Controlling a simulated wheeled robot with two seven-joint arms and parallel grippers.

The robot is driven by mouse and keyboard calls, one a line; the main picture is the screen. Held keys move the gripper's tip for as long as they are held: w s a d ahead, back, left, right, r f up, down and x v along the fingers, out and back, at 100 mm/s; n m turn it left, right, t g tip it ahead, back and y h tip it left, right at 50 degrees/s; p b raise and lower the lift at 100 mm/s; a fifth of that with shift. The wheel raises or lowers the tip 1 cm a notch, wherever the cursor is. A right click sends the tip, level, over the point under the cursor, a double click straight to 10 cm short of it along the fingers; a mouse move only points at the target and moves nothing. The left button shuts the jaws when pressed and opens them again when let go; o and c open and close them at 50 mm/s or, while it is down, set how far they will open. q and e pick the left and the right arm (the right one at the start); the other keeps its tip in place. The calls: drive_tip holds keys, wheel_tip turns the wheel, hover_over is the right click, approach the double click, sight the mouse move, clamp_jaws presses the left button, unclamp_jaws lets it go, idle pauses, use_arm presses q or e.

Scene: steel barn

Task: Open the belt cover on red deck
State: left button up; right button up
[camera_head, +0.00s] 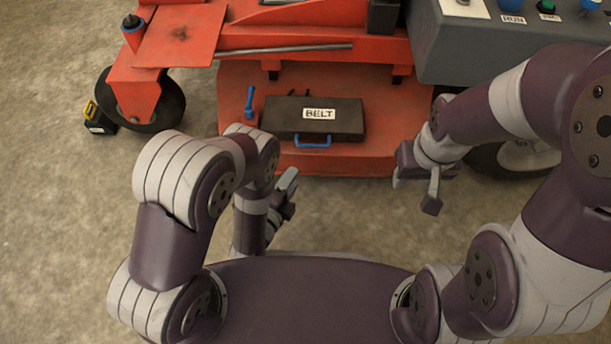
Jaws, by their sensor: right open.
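The belt cover (345,120) is a dark, flat lid with a white label reading BELT. It lies closed on the red deck (235,85) of the machine. A blue handle (313,142) runs along its front edge. A blue upright lever (249,103) stands on the deck just left of the cover. My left gripper (287,193) is in front of the deck, below and left of the handle, apart from it; its jaw gap is not clear. My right gripper (415,193) is open and empty, right of the cover and in front of the deck's right end.
A grey control panel (460,50) with buttons juts out at the upper right. A metal rod (290,49) and red frame sit above the deck. A caster wheel (165,105) is at left, with a yellow and black tape measure (99,120) beside it. The concrete floor in front is clear.

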use_arm(q)
drive_tip(key=b, duration=0.6)
approach(313, 124)
drive_tip(key=d+f, duration=0.3)
drive_tip(key=shift+x, duration=0.75)
clamp_jaws()
